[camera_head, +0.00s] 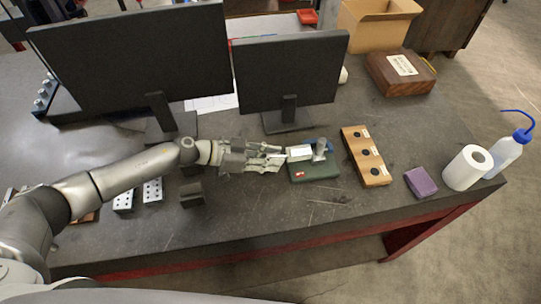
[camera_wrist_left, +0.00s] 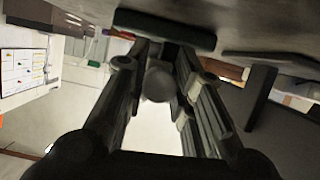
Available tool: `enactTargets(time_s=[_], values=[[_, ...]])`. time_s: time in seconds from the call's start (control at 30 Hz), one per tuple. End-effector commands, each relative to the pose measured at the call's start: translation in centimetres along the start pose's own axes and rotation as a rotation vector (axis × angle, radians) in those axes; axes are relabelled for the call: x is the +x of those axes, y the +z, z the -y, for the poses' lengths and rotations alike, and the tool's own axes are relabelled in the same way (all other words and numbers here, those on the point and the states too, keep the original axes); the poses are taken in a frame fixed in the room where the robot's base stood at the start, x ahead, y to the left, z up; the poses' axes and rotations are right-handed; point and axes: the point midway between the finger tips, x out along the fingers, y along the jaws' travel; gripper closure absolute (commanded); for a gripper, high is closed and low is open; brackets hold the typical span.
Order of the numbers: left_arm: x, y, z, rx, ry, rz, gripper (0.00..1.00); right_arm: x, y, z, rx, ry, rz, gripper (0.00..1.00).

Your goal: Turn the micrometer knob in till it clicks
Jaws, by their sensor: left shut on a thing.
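The micrometer (camera_head: 300,153) has a pale body and sits on a dark green base (camera_head: 318,171) on the grey table. My left gripper (camera_head: 279,157) comes in from the left, level with the micrometer, and its fingers are closed around the knob end. In the left wrist view, a round grey knob (camera_wrist_left: 157,85) sits between the two fingers, and the green base (camera_wrist_left: 165,29) shows beyond it. The fingers hide most of the knob in the head view. My right gripper is not in view.
Two monitors (camera_head: 289,72) stand behind the arm. A wooden block with dark round inserts (camera_head: 366,156), a purple block (camera_head: 420,182), a paper roll (camera_head: 467,168) and a wash bottle (camera_head: 508,151) stand to the right. Perforated metal blocks (camera_head: 152,191) lie at left. The front table strip is clear.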

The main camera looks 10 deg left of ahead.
Motion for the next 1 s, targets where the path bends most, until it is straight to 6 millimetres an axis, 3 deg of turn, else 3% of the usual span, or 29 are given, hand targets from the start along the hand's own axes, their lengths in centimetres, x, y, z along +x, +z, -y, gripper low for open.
enactTargets(time_s=[0.23,0.27,0.4,0.77,1.0], values=[[0.0,-0.2,0.1,0.0,-0.001,-0.004,1.0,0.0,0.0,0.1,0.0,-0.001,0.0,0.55],[0.0,-0.2,0.1,-0.001,-0.001,-0.004,0.74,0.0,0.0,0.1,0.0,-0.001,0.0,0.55],[0.0,-0.2,0.1,-0.001,-0.001,-0.003,0.56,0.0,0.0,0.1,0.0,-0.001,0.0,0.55],[-0.2,0.0,0.0,-0.002,0.0,-0.001,0.55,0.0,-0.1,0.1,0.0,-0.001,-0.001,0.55],[-3.3,0.0,0.1,-0.002,-0.002,0.002,0.55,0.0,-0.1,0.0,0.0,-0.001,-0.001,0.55]])
